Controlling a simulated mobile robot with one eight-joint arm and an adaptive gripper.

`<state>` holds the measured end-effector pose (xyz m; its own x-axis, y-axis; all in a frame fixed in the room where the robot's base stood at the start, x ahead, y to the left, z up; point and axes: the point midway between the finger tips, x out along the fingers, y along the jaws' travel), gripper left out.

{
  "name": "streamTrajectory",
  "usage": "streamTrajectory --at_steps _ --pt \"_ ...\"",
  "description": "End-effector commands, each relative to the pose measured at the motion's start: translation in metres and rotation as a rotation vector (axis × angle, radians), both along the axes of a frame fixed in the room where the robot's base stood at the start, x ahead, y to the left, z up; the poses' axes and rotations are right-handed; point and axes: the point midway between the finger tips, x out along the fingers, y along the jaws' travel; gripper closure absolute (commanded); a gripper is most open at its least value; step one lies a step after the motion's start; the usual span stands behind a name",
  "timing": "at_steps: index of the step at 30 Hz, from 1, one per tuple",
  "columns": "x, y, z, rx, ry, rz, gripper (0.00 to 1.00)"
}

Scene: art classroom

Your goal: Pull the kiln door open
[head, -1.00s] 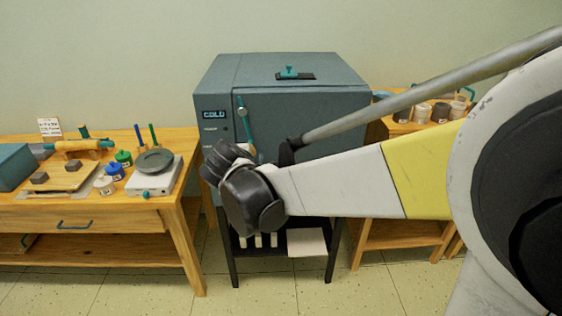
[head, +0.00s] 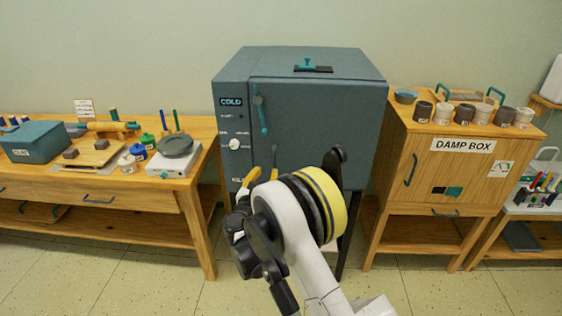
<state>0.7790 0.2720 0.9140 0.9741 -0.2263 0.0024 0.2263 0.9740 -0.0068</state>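The kiln (head: 235,80) is a blue-grey box on a dark stand, with a "COLD" display at its upper left. Its door (head: 325,120) looks shut. A teal lever (head: 261,112) hangs nearly upright at the door's left edge. My gripper (head: 262,176) is in front of the door's lower left, below the lever and apart from it. Its yellow fingertips look spread, with nothing seen between them. A dark upright piece just above the fingertips may be a door handle; I cannot tell if it is touched. My wrist hides the door's lower part.
A wooden table (head: 150,190) with clay tools, jars and a scale stands left of the kiln. A wooden damp box (head: 445,165) with cups on top stands close on the right. Tiled floor (head: 130,265) is free in front of the table.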

Motion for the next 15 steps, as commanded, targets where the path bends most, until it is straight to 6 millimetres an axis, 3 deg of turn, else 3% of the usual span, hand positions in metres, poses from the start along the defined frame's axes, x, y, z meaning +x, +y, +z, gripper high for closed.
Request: streamTrajectory --at_steps 9,15 --pt "0.061 -0.016 -0.003 0.003 0.0 -0.004 0.64" --pt "0.083 -0.021 -0.001 0.004 0.001 -0.002 0.64"
